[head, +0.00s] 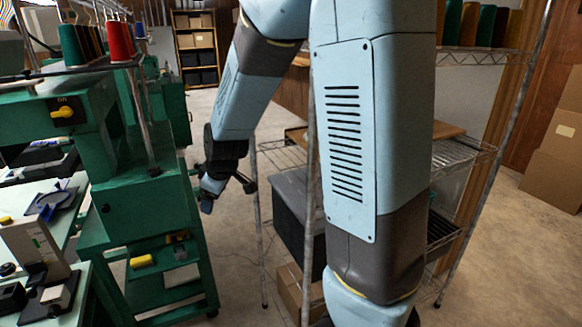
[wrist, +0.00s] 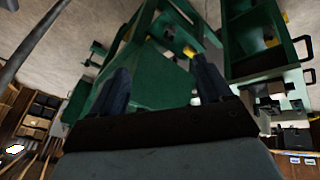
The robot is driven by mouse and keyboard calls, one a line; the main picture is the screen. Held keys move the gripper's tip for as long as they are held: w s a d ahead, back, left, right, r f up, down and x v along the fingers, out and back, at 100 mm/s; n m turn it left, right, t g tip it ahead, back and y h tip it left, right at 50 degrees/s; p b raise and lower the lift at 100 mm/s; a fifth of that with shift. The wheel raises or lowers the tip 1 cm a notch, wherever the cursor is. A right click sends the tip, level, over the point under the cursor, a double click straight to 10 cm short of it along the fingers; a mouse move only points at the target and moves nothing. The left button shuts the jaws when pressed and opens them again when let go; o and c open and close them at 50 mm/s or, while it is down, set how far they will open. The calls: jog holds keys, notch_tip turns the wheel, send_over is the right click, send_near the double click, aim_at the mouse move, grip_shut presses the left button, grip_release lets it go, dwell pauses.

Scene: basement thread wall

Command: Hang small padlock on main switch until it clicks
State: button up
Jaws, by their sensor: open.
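The main switch (head: 63,112) is a yellow rotary handle on a dark plate marked ON, on the green machine at the left of the head view. I cannot make out a small padlock for certain. A small yellow item (head: 141,261) lies low on the green stand, too small to identify. My gripper (head: 228,196) hangs in the aisle to the right of the green machine, well apart from the switch. In the wrist view my gripper (wrist: 162,85) is open, with nothing between its dark fingers and green metalwork beyond them.
Red thread spools (head: 119,41) stand above the green machine (head: 130,190). A cluttered pale workbench (head: 75,225) is at lower left. Cardboard boxes (head: 555,165) are far right. The aisle floor at back is clear.

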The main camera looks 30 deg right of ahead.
jog(key=s+d+r+m, duration=0.5)
jog(key=s+r, duration=0.3)
jog(key=s, duration=0.4)
jog(key=s+d+r+m+h, duration=0.1)
jog(key=s+d+r+m, duration=0.4)
jog(key=s+r, duration=0.4)
jog(key=s, duration=0.3)
jog(key=shift+s+d+h, duration=0.15)
jog(key=shift+h, duration=0.15)
jog(key=shift+r, duration=0.1)
